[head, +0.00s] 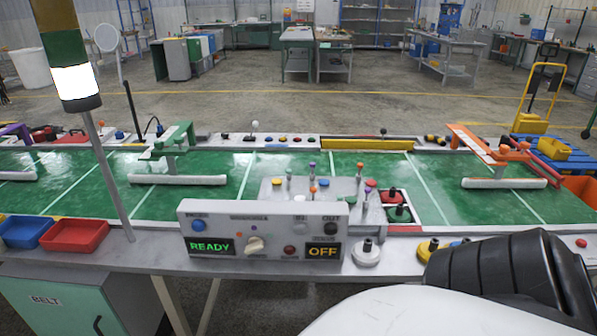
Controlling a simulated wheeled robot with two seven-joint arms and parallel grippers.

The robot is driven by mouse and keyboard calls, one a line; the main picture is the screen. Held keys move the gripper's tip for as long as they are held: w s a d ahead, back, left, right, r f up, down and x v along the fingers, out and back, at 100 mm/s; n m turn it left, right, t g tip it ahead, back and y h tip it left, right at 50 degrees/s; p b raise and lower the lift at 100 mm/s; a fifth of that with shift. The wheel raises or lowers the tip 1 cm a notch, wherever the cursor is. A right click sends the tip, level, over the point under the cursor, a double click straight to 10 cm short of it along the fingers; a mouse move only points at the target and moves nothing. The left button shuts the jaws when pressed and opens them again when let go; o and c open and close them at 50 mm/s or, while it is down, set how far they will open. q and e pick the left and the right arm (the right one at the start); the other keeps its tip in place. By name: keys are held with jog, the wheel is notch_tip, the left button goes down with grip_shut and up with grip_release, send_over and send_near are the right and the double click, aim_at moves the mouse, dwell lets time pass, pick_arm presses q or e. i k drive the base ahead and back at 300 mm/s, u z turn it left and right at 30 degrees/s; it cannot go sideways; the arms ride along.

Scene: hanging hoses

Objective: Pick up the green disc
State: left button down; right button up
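A dark green disc (398,215) with a black knob on top sits in a small red-edged square area at the right of the green work surface. A red disc (392,195) with a similar knob is just behind it. No gripper shows in the head view. A black and white part of my own body fills the lower right corner, with no fingers visible.
A control box (262,232) reading READY and OFF stands left of the discs. A white disc (366,254) and a yellow disc (427,249) lie on the front ledge. A grey panel with coloured knobs (274,188) is behind the box.

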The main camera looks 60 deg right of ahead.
aim_at(398, 214)
jog(key=u, duration=0.55)
jog(key=k, duration=1.35)
jog(key=z, duration=0.9)
